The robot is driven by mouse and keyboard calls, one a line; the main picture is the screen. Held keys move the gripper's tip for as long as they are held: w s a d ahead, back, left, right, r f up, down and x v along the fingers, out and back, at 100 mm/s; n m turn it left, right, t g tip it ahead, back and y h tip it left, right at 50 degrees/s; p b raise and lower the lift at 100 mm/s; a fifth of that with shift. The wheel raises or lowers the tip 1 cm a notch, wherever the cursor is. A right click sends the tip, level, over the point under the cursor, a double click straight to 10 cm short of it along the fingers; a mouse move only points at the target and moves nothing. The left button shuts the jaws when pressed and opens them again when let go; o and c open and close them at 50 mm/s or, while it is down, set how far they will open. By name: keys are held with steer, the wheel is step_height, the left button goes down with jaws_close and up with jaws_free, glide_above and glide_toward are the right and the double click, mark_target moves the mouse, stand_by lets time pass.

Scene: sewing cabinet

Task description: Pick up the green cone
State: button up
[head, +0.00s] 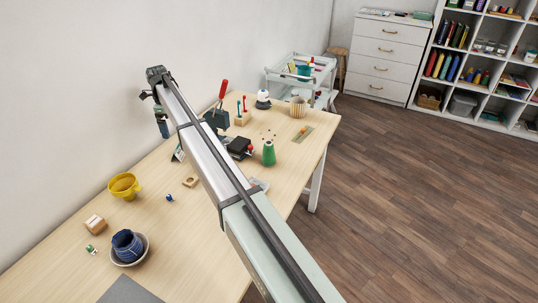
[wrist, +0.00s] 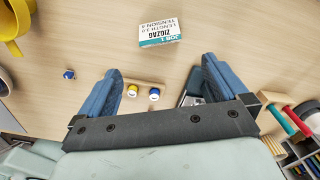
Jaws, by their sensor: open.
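The green cone (head: 268,153) stands upright on the wooden table (head: 75,205), right of my arm and near the table's right edge in the head view. I cannot make it out in the wrist view. My gripper (wrist: 160,82) is open, with its two blue fingers spread and nothing held between them. In the head view my gripper (head: 162,128) is partly hidden by my arm, at the left side of the table near the wall, well apart from the cone.
A black box (head: 239,147) lies just left of the cone. A yellow cup (head: 124,186) and a bowl (head: 143,244) stand at left.

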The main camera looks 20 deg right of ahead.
stand_by(0.3)
steer(key=shift+c, duration=1)
step_height(320, 180, up, 2)
steer(key=n, duration=1.4)
glide_above(269, 152)
steer(key=w, duration=0.2)
steer(key=f, duration=1.3)
steer(key=shift+w+d+f, duration=0.1)
steer(key=shift+d+f, duration=0.05)
steer(key=shift+d, duration=0.15)
steer(key=c, duration=1.2)
